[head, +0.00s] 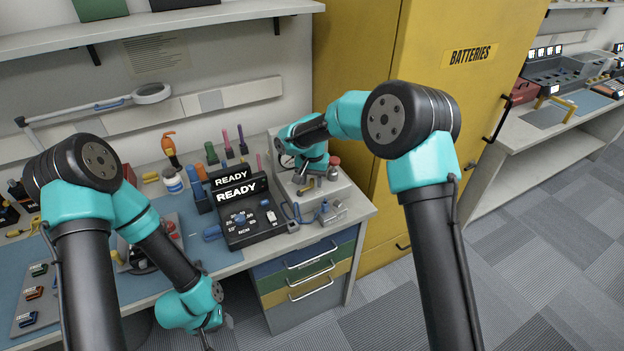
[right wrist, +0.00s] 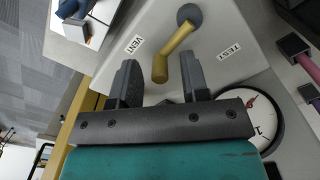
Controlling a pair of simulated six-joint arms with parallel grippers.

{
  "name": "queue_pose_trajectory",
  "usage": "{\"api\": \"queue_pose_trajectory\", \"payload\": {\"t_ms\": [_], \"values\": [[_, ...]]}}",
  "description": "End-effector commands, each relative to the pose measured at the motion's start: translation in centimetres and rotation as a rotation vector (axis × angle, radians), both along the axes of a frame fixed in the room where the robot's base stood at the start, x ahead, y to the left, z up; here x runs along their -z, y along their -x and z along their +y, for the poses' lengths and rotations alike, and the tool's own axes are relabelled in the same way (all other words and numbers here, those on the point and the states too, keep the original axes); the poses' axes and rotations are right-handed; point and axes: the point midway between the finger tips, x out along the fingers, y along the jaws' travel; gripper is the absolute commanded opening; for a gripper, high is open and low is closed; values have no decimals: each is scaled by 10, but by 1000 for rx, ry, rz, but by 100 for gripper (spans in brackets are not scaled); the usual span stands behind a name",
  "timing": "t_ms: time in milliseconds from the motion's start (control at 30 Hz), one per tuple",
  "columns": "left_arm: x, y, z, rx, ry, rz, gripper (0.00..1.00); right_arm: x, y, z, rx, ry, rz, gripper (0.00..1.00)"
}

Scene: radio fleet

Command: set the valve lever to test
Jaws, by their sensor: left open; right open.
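The valve lever (right wrist: 174,52) is a brass handle on a grey pivot, on a pale panel (right wrist: 210,25) in the right wrist view. The panel carries a VENT label (right wrist: 134,44) on the left and a TEST label (right wrist: 228,51) on the right. The handle slants down-left from the pivot, its tip between the labels, nearer VENT. My right gripper (right wrist: 159,66) is open, with one finger on each side of the handle; contact cannot be told. In the head view it is at the valve box (head: 335,192). My left gripper (head: 207,338) hangs low at the bench's front, empty.
A round gauge (right wrist: 262,118) sits close to the right finger. In the head view, a black READY unit (head: 250,222) stands left of the valve box, with screwdrivers behind. A yellow BATTERIES cabinet (head: 440,100) stands to the right. A blue mat (head: 185,218) covers part of the bench.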

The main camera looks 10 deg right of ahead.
Motion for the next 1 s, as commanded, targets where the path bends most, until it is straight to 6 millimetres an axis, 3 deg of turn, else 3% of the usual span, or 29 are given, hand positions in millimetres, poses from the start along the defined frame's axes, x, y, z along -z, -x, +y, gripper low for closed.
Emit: {"api": "queue_pose_trajectory", "payload": {"t_ms": [167, 600, 1000], "values": [[0, 0, 0, 0, 0, 0, 43, 0, 0, 0, 0, 0, 0, 41], [0, 0, 0, 0, 0, 0, 43, -1, 0, 0, 0, 0, 0, 0], [0, 0, 0, 0, 0, 0, 43, -1, -2, 1, -31, 0, -1, 0]]}}
